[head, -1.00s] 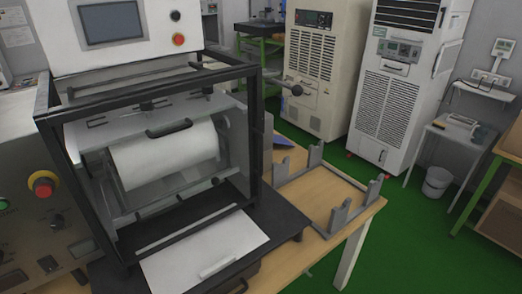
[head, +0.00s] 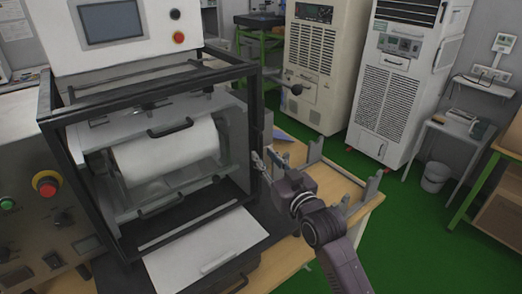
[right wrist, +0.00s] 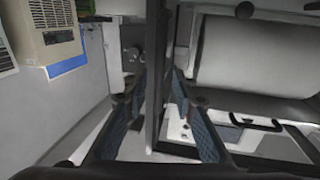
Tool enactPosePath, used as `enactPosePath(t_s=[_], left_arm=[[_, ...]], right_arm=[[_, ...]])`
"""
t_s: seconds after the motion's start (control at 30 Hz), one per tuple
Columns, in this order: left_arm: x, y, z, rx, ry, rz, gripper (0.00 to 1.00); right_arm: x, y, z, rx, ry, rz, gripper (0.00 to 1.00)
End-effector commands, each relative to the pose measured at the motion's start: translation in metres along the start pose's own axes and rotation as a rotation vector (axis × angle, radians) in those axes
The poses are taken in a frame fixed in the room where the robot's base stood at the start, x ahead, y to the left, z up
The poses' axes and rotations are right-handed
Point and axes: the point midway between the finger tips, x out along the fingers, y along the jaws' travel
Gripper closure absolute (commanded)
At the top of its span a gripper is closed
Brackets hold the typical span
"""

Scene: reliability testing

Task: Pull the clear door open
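The clear door (head: 254,135) is a see-through panel in a black frame on the front of the test machine. A white roll shows behind it. My right gripper (head: 263,163) comes in from the lower right and is at the right upright of the black frame. In the right wrist view, the dark upright (right wrist: 157,65) stands between the two blue-padded fingers of my right gripper (right wrist: 157,92). The fingers are apart, one on each side of it. I cannot tell whether either finger touches it. My left gripper is in neither current view.
A grey metal stand (head: 345,178) is on the wooden table right of the machine, partly behind my right arm. A lever with a dark knob (head: 296,89) sticks out above. A white plate (head: 205,250) lies below the door.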

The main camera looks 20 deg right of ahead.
Motion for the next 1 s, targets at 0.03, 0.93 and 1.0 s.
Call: enactPosePath(t_s=[0.03, 0.93, 1.0], left_arm=[[-0.004, 0.000, 0.000, 0.000, 0.000, 0.000, 1.00], [-0.007, 0.001, -0.001, 0.002, 0.001, 0.001, 1.00], [-0.007, 0.001, -0.002, 0.002, 0.001, 0.001, 1.00]], right_arm=[[0.008, 0.000, -0.003, 0.001, 0.001, 0.000, 0.75], [0.029, 0.000, 0.001, 0.000, -0.002, 0.000, 1.00], [0.029, 0.000, 0.001, 0.000, -0.002, 0.000, 1.00]])
